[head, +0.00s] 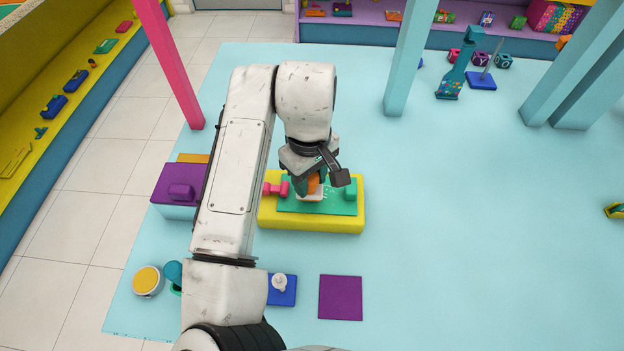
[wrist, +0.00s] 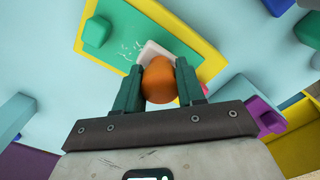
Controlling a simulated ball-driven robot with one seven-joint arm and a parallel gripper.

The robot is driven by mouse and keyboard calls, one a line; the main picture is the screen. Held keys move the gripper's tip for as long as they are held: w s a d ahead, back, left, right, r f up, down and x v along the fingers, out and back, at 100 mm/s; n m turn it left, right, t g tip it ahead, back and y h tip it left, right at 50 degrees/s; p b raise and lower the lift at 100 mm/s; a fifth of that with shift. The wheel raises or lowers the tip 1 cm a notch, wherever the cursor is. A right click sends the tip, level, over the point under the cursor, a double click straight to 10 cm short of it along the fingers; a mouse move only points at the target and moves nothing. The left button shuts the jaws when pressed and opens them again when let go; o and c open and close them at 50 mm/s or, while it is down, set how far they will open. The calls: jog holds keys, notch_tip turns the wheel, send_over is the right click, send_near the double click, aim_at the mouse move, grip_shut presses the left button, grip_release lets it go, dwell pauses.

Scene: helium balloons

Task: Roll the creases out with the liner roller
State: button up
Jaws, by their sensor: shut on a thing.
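My gripper (wrist: 160,85) is shut on an orange rounded piece (wrist: 159,80), which sits between its two dark teal fingers. A white piece (wrist: 152,53) shows just beyond the orange one; I cannot tell whether they are joined or form the liner roller. In the head view the orange piece (head: 314,184) and white piece (head: 312,195) are over a green sheet (head: 300,207) on a yellow slab (head: 310,225). Thin white marks (wrist: 131,48) show on the sheet. I cannot tell whether the held piece touches it.
A pink dumbbell-shaped thing (head: 276,189) lies left of the gripper and a green block (head: 350,190) right of it. A purple-topped box (head: 178,184) stands left of the slab. A purple square (head: 340,298) lies in front.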

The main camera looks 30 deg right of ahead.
jog(key=shift+d, duration=0.1)
jog(key=shift+s+d+p, duration=0.95)
jog(key=shift+d, duration=0.35)
jog(key=shift+f+b, duration=0.35)
jog(key=shift+f, duration=0.3)
